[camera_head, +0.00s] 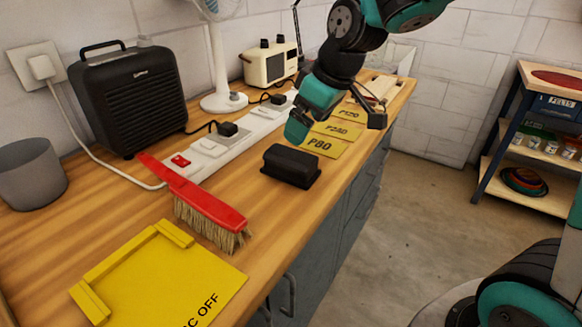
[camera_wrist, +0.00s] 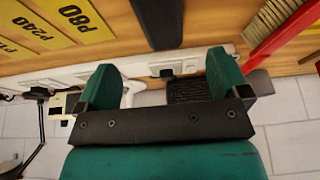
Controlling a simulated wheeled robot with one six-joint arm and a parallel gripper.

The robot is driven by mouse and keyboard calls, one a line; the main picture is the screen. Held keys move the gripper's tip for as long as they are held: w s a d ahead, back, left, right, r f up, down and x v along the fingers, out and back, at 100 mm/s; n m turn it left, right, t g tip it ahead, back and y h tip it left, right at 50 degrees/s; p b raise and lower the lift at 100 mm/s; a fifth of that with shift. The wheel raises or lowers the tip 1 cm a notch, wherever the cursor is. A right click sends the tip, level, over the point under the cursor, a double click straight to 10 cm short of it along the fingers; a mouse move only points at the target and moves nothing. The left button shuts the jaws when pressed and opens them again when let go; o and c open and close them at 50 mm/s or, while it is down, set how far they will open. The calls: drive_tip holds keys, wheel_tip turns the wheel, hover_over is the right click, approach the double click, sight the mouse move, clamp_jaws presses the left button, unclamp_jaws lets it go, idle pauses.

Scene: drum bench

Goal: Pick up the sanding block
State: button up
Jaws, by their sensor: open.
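The sanding block (camera_head: 291,166) is a black block lying on the wooden bench, near the front edge in the middle of the head view. In the wrist view a dark piece of it (camera_wrist: 160,22) shows at the top, cut off by the frame edge. My gripper (camera_head: 297,127) is above the bench just behind the block, apart from it. In the wrist view my gripper (camera_wrist: 163,75) has its two green fingers spread wide with nothing between them.
A red brush (camera_head: 205,207) and a yellow tray (camera_head: 165,275) lie left of the block. A white power strip (camera_head: 215,145) runs behind it. Yellow sheets marked P80 (camera_head: 322,146) and higher lie to its right. A black heater (camera_head: 128,95) and fan (camera_head: 222,100) stand behind.

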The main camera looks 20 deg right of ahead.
sight(293, 154)
drive_tip(key=x, duration=1)
drive_tip(key=shift+a+f, duration=0.1)
drive_tip(key=shift+f, duration=0.05)
drive_tip(key=shift+f, duration=0.25)
idle(0.3)
drive_tip(key=c, duration=1.1)
drive_tip(key=shift+o, duration=0.2)
drive_tip(key=shift+r, duration=0.15)
